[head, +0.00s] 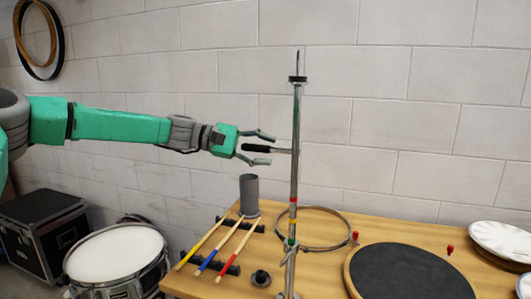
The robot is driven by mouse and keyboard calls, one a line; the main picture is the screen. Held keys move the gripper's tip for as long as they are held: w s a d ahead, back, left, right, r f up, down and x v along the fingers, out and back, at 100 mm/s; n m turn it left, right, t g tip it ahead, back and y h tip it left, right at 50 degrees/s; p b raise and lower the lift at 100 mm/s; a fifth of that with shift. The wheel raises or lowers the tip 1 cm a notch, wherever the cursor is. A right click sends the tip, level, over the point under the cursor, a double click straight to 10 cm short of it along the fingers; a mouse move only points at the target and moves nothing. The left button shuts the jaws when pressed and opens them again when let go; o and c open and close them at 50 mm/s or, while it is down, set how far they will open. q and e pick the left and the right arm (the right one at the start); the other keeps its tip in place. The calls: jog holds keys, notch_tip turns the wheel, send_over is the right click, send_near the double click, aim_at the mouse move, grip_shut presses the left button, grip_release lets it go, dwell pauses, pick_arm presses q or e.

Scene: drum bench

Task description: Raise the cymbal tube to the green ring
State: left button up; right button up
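The cymbal stand rises upright from the bench. Its slim metal cymbal tube (296,120) ends in a black disc and a thin rod. A red ring (293,199) is on the tube, above the green ring (291,242), which is low on the stand near a clamp. A black handle (268,149) sticks out left from the tube. My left gripper (268,149) comes in from the left, with one finger above the handle and one below. The fingers are spread, with gaps visible to the handle. My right gripper is not in view.
The wooden bench (390,228) holds drumsticks (222,245), a grey cup (249,194), a metal hoop (340,230), a black practice pad (410,272) and white drumheads (502,240). A drum (115,255) stands left of the bench. Space above the bench beside the stand is clear.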

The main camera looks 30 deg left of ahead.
pick_arm(q)
jog(key=shift+w+f, duration=0.25)
jog(key=shift+w, duration=0.05)
jog(key=shift+w+a, duration=0.1)
jog(key=shift+a, duration=0.05)
jog(key=v, duration=1.1)
jog(key=shift+s+r, duration=0.2)
jog(key=shift+s, duration=0.3)
jog(key=shift+a, duration=0.15)
jog(key=shift+a, duration=0.15)
